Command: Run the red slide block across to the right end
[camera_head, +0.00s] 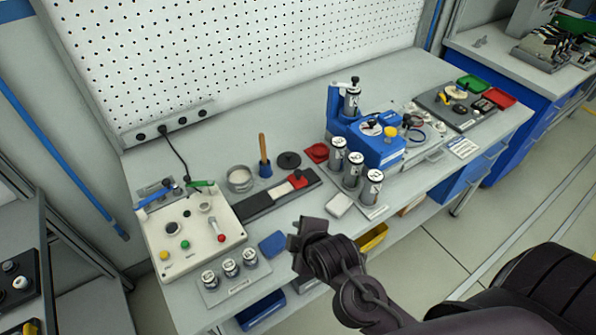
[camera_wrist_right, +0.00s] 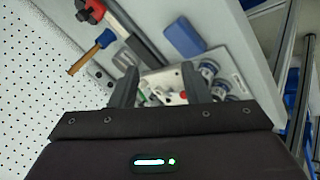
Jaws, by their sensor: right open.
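The red slide block (camera_head: 298,181) sits on a dark slide rail (camera_head: 262,202) on the bench, toward the rail's right end, with a short piece of rail showing beyond it. In the right wrist view, the red block (camera_wrist_right: 94,10) is at the top left, with its rail (camera_wrist_right: 130,32) running down to the right. My right gripper (camera_head: 295,243) is in front of the rail, nearer the bench's front edge and apart from the block. Its two fingers (camera_wrist_right: 158,86) are spread with nothing held between them. My left gripper is not in view.
A control box (camera_head: 190,232) stands left of the rail. Grey cylinders (camera_head: 355,168) and a blue press (camera_head: 383,150) stand to the right. A wooden-handled tool (camera_head: 263,150) and a cup (camera_head: 239,179) are behind. A blue pad (camera_head: 273,244) lies near the front edge.

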